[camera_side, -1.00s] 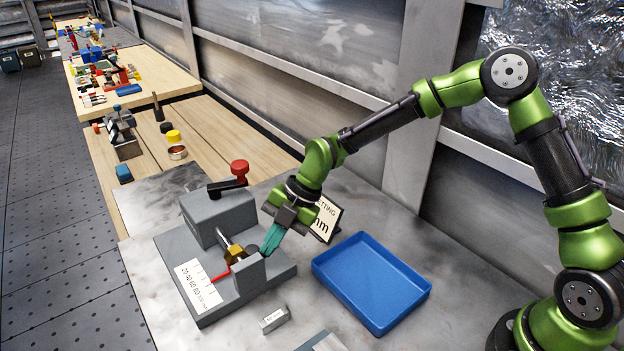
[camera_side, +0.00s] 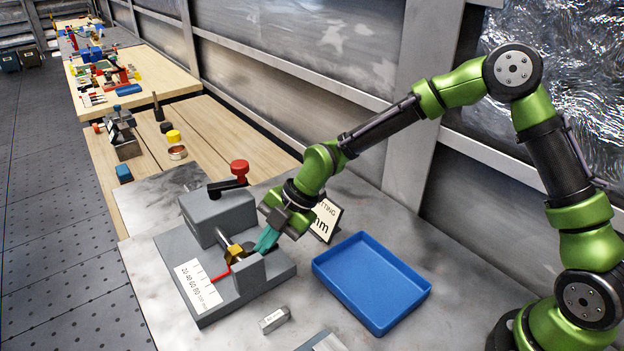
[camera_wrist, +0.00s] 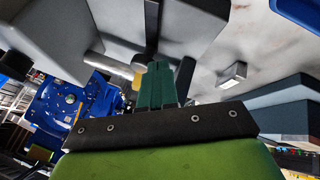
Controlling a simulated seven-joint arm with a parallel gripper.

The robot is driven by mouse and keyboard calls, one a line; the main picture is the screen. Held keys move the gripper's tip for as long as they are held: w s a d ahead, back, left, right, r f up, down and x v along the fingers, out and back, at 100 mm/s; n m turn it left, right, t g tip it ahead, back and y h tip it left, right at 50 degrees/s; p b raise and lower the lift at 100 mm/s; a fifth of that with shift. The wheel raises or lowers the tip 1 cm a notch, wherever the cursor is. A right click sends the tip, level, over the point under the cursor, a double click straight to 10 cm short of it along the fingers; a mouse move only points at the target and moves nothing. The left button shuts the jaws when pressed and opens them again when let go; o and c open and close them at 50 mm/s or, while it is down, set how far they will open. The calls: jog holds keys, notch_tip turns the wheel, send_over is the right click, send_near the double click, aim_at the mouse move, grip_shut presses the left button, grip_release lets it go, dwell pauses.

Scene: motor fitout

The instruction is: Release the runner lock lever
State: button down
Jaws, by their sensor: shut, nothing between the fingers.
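The grey fixture (camera_side: 212,285) stands on the bench with a white millimetre scale and a red pointer (camera_side: 221,276). A brass block (camera_side: 234,252) sits at the end of a rod in its middle. A small dark part lies beside the block, partly hidden by my fingers. Which part is the runner lock lever is unclear. My gripper (camera_side: 264,243) is shut and empty, tilted, its teal fingertips close beside the dark part; contact cannot be told. In the wrist view the closed teal fingers (camera_wrist: 160,85) point towards the fixture, with a bit of brass (camera_wrist: 139,79) just left.
A black crank with a red knob (camera_side: 239,167) rises from the grey housing (camera_side: 212,219). An empty blue tray (camera_side: 408,301) lies to the right. A small grey block (camera_side: 274,319) lies in front, and a setting sign (camera_side: 326,219) stands behind my gripper.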

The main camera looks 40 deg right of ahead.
aim_at(251, 244)
jog(key=m+t, duration=0.1)
jog(key=w+m+t+h, duration=0.1)
jog(key=m, duration=0.1)
jog(key=shift+a, duration=0.4)
jog(key=shift+w+a+m+t+h, duration=0.15)
jog(key=shift+m+t+h, duration=0.25)
jog(key=shift+m, duration=0.7)
jog(key=m+h, duration=0.1)
jog(key=m, duration=0.1)
jog(key=m+t+h, duration=0.1)
jog(key=m, duration=0.1)
jog(key=shift+w+a, duration=0.1)
jog(key=shift+w, duration=0.7)
jog(key=shift+w+a, duration=0.1)
jog(key=shift+a, duration=0.15)
jog(key=shift+r, duration=0.1)
jog(key=v, duration=1.7)
jog(key=shift+d, duration=0.35)
